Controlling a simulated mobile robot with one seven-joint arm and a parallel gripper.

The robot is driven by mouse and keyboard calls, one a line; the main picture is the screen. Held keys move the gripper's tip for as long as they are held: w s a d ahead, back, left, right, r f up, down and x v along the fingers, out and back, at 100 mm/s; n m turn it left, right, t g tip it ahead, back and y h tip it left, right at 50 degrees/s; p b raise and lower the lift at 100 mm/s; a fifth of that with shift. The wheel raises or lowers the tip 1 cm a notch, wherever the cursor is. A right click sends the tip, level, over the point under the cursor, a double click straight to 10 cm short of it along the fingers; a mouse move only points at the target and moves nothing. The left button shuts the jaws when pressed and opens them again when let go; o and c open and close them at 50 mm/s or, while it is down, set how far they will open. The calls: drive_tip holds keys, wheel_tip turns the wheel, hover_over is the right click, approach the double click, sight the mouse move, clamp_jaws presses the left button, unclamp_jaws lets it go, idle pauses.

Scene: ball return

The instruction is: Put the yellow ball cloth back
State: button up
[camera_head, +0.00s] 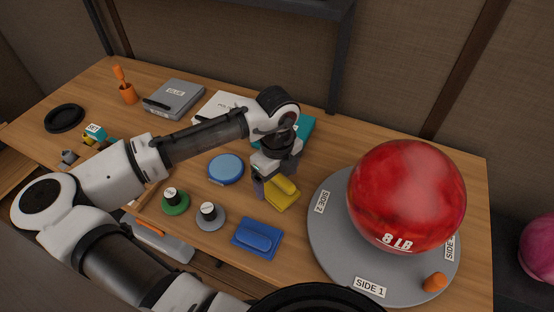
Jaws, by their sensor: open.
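The yellow ball cloth (282,199) lies on the wooden workbench right of the middle, a small folded-looking yellow piece. My gripper (270,189) is right at it, pointing down, with its fingers open. One finger shows at the cloth's left side; the other is hidden or hard to make out. I cannot tell whether the fingers touch the cloth. My wrist covers part of the area behind it.
A red ball (406,194) marked 8 LB rests on a grey round plate (327,250) at right. A blue pad (257,238), a blue disc (226,168), green (175,202) and grey (210,216) knobbed discs stand close by. A teal item (304,130) lies behind my wrist.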

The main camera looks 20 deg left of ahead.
sight(277, 188)
wheel_tip(277, 188, up, 10)
drive_tip(key=shift+b, duration=0.35)
idle(1.6)
